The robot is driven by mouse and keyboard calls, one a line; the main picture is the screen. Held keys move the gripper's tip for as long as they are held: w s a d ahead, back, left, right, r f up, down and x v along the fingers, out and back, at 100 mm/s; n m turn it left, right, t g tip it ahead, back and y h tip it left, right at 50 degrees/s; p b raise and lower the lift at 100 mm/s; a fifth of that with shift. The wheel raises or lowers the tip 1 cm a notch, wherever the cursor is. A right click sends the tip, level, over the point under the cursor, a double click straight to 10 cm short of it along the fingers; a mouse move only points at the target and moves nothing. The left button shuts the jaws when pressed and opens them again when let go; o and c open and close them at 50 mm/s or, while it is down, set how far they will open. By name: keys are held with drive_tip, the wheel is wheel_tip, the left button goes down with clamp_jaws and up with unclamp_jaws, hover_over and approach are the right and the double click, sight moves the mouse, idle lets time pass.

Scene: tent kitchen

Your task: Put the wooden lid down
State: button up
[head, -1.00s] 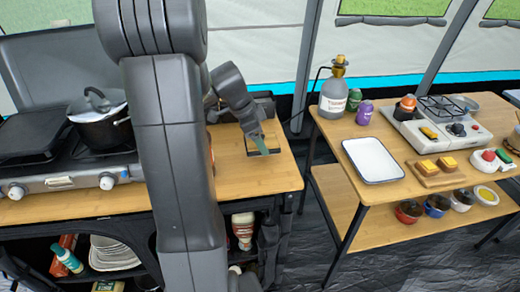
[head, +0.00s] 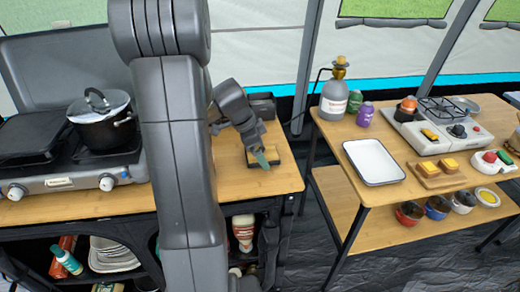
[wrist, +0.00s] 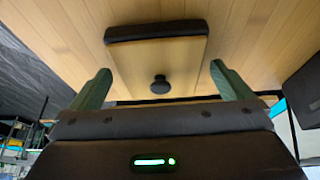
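The wooden lid (wrist: 185,58) is a flat, light wooden panel with a round black knob (wrist: 160,85). It lies flat at the right end of the bamboo counter, with dark edging at its ends. It also shows, partly covered by my gripper, in the head view (head: 281,153). My gripper (wrist: 164,78) is open, its two green fingers wide apart on either side of the lid in the wrist view. Nothing is visibly clasped between them. In the head view my gripper (head: 262,158) is right at the lid; whether it touches the lid cannot be told.
A black box (head: 262,105) stands behind the lid on the counter (head: 240,184). A stove with a lidded black pot (head: 105,125) is on the left. Across a gap, a second table holds a white tray (head: 373,162), a gas bottle (head: 334,98) and a small burner (head: 440,130).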

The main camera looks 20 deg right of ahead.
sight(264, 148)
drive_tip(key=shift+r, duration=0.15)
drive_tip(key=shift+w+r, duration=0.1)
drive_tip(key=shift+r, duration=0.2)
drive_tip(key=s+v, duration=0.1)
drive_tip(key=v, duration=1)
drive_tip(key=shift+w+a+p, duration=0.3)
drive_tip(key=shift+w, duration=0.2)
drive_tip(key=b+x, duration=0.1)
drive_tip(key=x, duration=1.1)
drive_tip(key=shift+d+f, duration=0.15)
drive_tip(key=shift+f, duration=0.2)
wheel_tip(264, 148, up, 3)
drive_tip(key=shift+p, duration=0.4)
drive_tip(key=shift+r, duration=0.7)
drive_tip(key=shift+f, duration=0.1)
